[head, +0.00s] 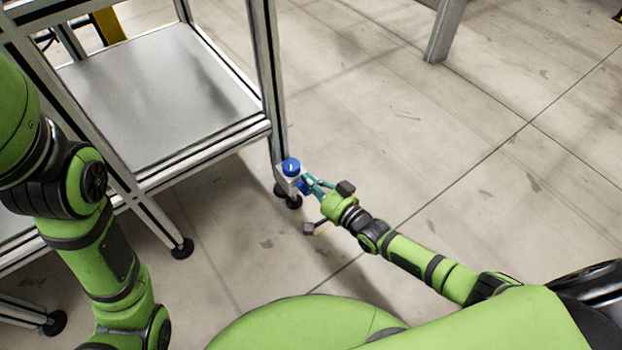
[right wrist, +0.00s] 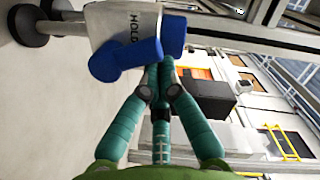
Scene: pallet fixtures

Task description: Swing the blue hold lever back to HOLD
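The blue hold lever (right wrist: 125,60) is in the right wrist view, in front of a pale box (right wrist: 112,25) marked HOLD. In the head view, the right gripper (head: 309,183) is just right of the box. My left arm is at the left; its gripper is out of view.
A metal-framed table (head: 165,85) with a grey shelf stands at the upper left, its leg (head: 268,80) carrying the box. Black feet (head: 182,248) rest on the floor. The concrete floor (head: 470,160) to the right is mostly clear, apart from another metal leg (head: 445,30) at the top.

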